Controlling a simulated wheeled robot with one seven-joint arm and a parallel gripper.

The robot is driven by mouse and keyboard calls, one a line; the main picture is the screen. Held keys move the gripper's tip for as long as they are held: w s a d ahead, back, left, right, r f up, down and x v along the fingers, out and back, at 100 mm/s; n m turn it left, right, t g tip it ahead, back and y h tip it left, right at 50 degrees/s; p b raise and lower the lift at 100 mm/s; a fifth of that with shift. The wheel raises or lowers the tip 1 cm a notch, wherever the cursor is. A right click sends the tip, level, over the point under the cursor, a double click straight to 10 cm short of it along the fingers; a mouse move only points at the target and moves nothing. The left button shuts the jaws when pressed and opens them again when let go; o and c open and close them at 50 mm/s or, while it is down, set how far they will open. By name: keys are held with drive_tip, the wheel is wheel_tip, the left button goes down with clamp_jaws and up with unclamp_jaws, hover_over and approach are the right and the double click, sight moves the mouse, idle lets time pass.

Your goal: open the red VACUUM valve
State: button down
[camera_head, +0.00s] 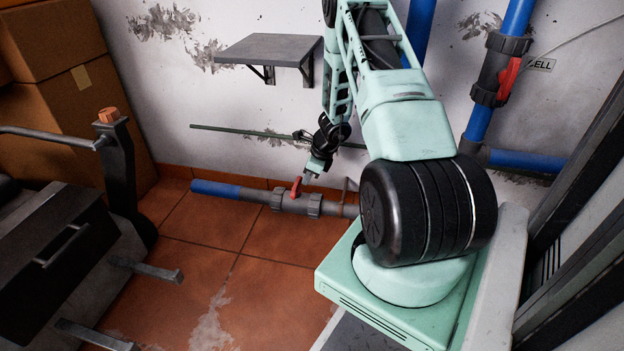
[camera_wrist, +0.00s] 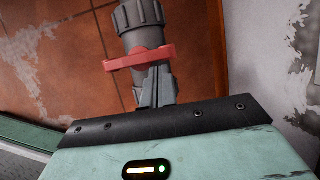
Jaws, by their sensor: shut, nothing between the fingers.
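A red valve handle (camera_head: 296,187) sits on a grey valve body (camera_head: 314,205) in the low pipe along the wall. In the wrist view the red handle (camera_wrist: 140,58) lies across the grey pipe fitting (camera_wrist: 140,25). My gripper (camera_head: 308,178) is just above and to the right of the handle in the head view. In the wrist view its fingers (camera_wrist: 156,72) are shut, empty, and end right at the handle's near side. I cannot tell whether they touch it. No VACUUM label is readable in either view.
A second red valve handle (camera_head: 509,77) is on the upright blue pipe at right, beside a label (camera_head: 541,64) reading "ELL". A wall shelf (camera_head: 268,49) and a thin green rod (camera_head: 245,131) are near my arm. Cardboard boxes (camera_head: 75,95) stand left. Tiled floor (camera_head: 205,235) lies open in front.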

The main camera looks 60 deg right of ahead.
drive_tip(key=shift+w+r+p, duration=0.1)
drive_tip(key=shift+r+p, duration=0.05)
drive_tip(key=shift+p, duration=0.25)
drive_tip(key=shift+w+d+n+y+p, duration=0.15)
drive_tip(key=shift+n+y+p, duration=0.15)
drive_tip(key=shift+n+p, duration=0.55)
